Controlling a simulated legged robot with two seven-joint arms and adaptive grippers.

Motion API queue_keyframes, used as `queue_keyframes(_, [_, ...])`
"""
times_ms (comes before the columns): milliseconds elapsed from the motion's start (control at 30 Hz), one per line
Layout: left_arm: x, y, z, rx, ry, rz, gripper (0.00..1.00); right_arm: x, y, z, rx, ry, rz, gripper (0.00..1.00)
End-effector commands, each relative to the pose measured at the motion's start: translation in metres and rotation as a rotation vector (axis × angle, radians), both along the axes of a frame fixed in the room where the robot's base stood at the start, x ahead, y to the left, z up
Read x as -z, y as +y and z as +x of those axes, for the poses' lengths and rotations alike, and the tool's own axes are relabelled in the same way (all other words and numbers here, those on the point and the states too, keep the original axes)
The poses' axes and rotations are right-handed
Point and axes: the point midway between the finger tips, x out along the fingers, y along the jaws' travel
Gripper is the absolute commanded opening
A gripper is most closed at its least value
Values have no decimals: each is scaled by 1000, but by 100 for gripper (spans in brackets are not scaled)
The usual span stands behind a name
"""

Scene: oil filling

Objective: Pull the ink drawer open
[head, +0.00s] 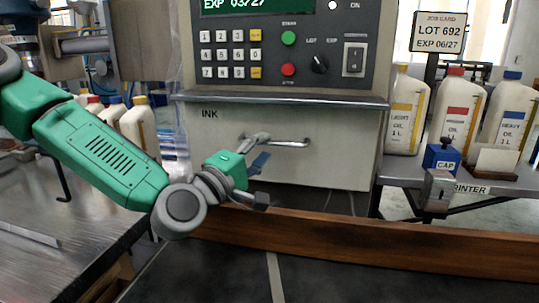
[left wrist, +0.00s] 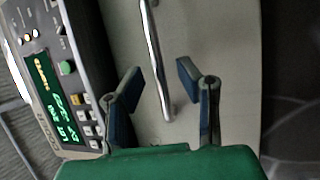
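The ink drawer has a pale grey front (head: 340,163) marked INK, below the control panel. I see no clear gap around its front. Its metal bar handle (head: 290,142) runs across the front, and part of it is behind my left gripper (head: 262,180). My left gripper is open in front of the drawer. In the left wrist view, the handle (left wrist: 155,50) runs between the two spread fingers of the gripper (left wrist: 158,86), near the drawer front (left wrist: 228,50). I cannot tell whether a finger touches the handle. My right gripper is not in view.
The control panel (head: 275,75) overhangs the drawer with a ledge (head: 285,98). A wooden rail (head: 370,240) runs below. More bottles (head: 138,125) stand behind my left arm.

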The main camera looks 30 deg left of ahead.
Motion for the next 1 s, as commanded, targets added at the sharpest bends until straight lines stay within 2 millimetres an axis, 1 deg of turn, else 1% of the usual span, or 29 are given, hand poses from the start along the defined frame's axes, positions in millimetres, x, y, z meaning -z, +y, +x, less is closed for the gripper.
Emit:
queue_keyframes(33, [-1,-1,8,0,0,1,31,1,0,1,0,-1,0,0])
queue_keyframes(100, [-3,-2,16,0,-1,0,31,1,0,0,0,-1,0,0])
queue_keyframes(200, [-4,-3,23,1,0,0,31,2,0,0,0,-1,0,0])
queue_keyframes(333, [-5,-3,27,0,1,-1,31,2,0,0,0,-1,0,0])
queue_keyframes(533, [-5,-4,27,0,1,-2,31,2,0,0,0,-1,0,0])
queue_keyframes(567, [-5,-4,27,0,1,-2,27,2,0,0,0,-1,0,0])
queue_keyframes(600, [-5,-4,27,0,1,-2,13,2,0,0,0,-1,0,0])
queue_keyframes(633, [-5,-4,27,0,1,-1,3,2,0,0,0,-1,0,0])
queue_keyframes(667, [-5,-4,27,0,1,-1,0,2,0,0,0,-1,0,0])
queue_keyframes(1000, [-3,-4,28,1,5,0,0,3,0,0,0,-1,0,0])
